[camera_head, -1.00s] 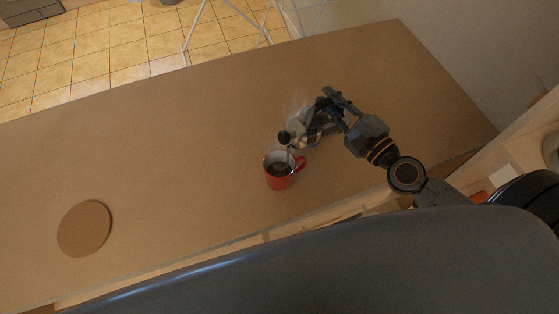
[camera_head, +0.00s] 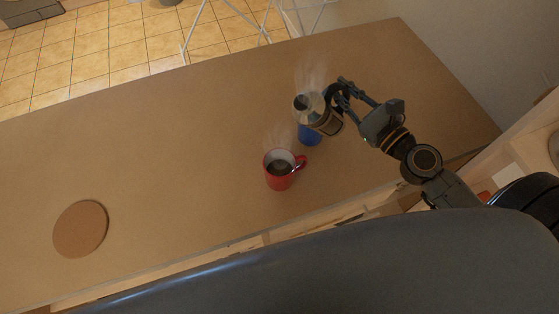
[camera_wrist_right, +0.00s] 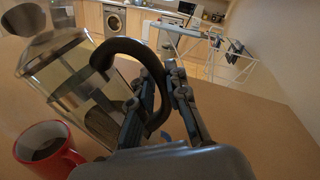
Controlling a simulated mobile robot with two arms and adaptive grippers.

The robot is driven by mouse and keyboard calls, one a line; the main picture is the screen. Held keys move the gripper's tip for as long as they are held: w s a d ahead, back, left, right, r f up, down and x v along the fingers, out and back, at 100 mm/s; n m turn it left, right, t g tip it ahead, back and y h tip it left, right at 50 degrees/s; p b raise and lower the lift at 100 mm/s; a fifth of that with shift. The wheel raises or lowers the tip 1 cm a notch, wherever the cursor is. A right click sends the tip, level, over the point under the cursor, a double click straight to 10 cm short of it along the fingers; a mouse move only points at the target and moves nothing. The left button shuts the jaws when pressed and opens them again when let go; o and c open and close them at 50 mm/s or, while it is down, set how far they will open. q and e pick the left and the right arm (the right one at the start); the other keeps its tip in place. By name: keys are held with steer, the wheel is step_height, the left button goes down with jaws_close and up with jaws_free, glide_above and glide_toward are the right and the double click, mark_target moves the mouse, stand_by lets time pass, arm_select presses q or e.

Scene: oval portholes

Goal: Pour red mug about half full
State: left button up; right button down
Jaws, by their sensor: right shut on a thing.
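The red mug (camera_head: 279,178) stands upright on the table with dark liquid and steam in it. It also shows in the right wrist view (camera_wrist_right: 42,153), at lower left; its exact level is hard to read. My right gripper (camera_head: 341,92) is shut on the dark handle of a glass coffee pot (camera_head: 325,119) with a metal lid. In the right wrist view the pot (camera_wrist_right: 80,80) is left of my right gripper (camera_wrist_right: 160,78). The pot is above and right of the mug in the head view, apart from it. My left gripper is not in view.
A blue object (camera_head: 309,136), perhaps a mug, is partly hidden behind the pot. A round brown mat (camera_head: 81,229) lies at the left of the table (camera_head: 190,150). The table between mat and mug is clear. A white drying rack (camera_wrist_right: 200,45) stands beyond the table.

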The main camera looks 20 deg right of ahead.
steer(key=shift+w+d+f+m, duration=0.1)
steer(key=shift+d+f+m, duration=0.1)
steer(key=shift+d+m, duration=0.2)
steer(key=w+d+f+m, duration=0.1)
steer(key=d+f+m, duration=0.2)
steer(key=m, duration=0.3)
step_height(320, 180, up, 6)
steer(key=p, duration=0.6)
steer(key=shift+r, duration=0.1)
